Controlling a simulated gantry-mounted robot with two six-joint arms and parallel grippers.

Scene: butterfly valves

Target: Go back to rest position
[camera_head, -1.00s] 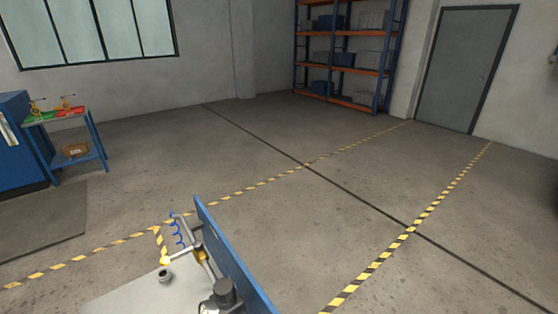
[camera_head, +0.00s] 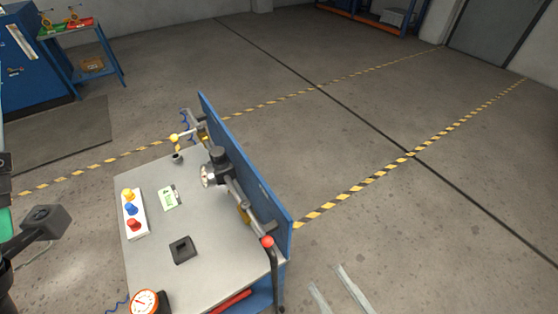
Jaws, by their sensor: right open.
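My right gripper (camera_head: 326,275) shows at the bottom edge of the head view as two pale fingers, spread apart with bare floor between them. It is open and empty, just right of the workbench (camera_head: 215,280) and clear of it. The bench's blue back panel (camera_head: 245,170) carries a pipe with a dark valve body (camera_head: 217,160), a round gauge (camera_head: 207,176) and a red-knobbed lever (camera_head: 268,242). A yellow handle (camera_head: 174,140) sits at the far end.
On the bench are a button box (camera_head: 133,214), a green-screened device (camera_head: 169,197), a black square block (camera_head: 182,249) and an orange-rimmed dial (camera_head: 145,302). A dark blocky part (camera_head: 42,225) stands at the left edge. The floor right of the bench is clear.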

